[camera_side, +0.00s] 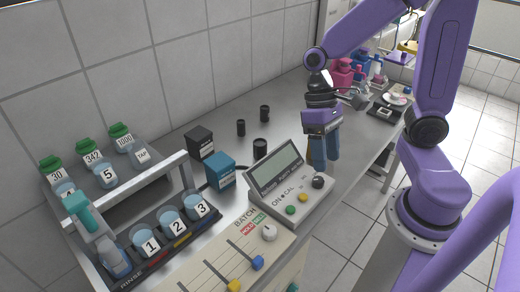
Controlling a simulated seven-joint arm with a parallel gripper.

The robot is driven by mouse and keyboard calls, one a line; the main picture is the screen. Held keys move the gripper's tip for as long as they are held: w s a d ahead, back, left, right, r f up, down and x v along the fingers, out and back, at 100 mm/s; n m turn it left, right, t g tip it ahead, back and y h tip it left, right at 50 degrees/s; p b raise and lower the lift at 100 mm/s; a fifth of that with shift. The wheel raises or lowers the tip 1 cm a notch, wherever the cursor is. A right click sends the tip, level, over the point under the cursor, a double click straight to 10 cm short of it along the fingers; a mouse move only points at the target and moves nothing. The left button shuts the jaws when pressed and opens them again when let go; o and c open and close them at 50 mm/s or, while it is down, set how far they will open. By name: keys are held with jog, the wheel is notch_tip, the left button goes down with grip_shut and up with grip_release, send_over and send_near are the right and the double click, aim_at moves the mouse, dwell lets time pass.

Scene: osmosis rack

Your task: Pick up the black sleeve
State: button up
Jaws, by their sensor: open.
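Three small black cylinders stand upright on the grey metal counter; any could be the black sleeve, and I cannot tell which. One is at the left (241,128), one farther back (264,113), and a wider one is nearer the front (260,149). My gripper (324,166) points down over the counter's right side, to the right of all three and apart from them. It is open, and nothing shows between its fingers. The grey meter partly stands in front of the area below the fingertips.
A grey meter (290,190) with a screen stands left of my gripper. A black box (200,142) and a blue box (220,170) stand left of the cylinders. A rack (150,168) with numbered jars is at the left. Pink bottles (342,72) stand at the back.

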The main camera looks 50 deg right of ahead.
jog(key=w+d+f+m+y, duration=0.1)
jog(key=w+d+m+y, duration=0.15)
jog(key=w+m, duration=0.4)
jog(key=m+t+y, duration=0.7)
jog(key=m+t, duration=0.2)
jog(key=m, duration=0.8)
send_near(264, 141)
jog(key=x, duration=0.6)
jog(key=shift+w+a, duration=0.1)
jog(key=shift+w, duration=0.05)
jog(key=shift+x, duration=2.65)
jog(key=c, duration=0.7)
